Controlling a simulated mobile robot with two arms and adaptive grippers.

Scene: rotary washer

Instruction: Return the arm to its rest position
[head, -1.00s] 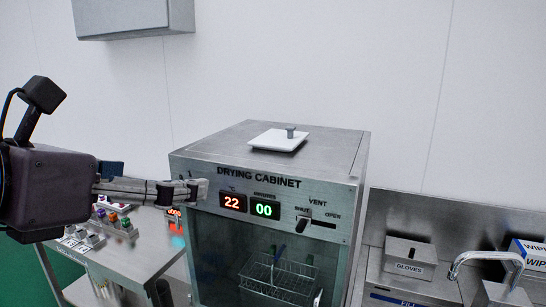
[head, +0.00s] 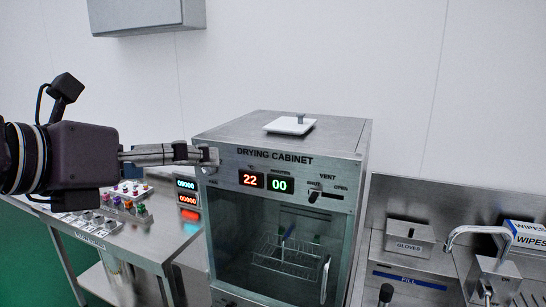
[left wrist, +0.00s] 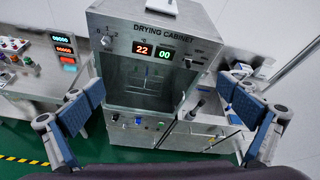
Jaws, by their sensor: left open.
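My left arm reaches in from the left in the head view. Its gripper (head: 205,157) appears in front of the upper left corner of the drying cabinet (head: 280,205). In the left wrist view the gripper (left wrist: 157,92) has its two blue-padded fingers spread wide with nothing between them. The cabinet (left wrist: 153,85) shows beyond the fingers; I see no contact with it. My right gripper is in neither view.
A control table (head: 115,235) with coloured buttons and red and cyan displays stands left of the cabinet. A steel counter with a gloves box (head: 408,238), a faucet (head: 470,232) and a wipes box (head: 527,236) is at right. A wall box (head: 147,14) hangs above.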

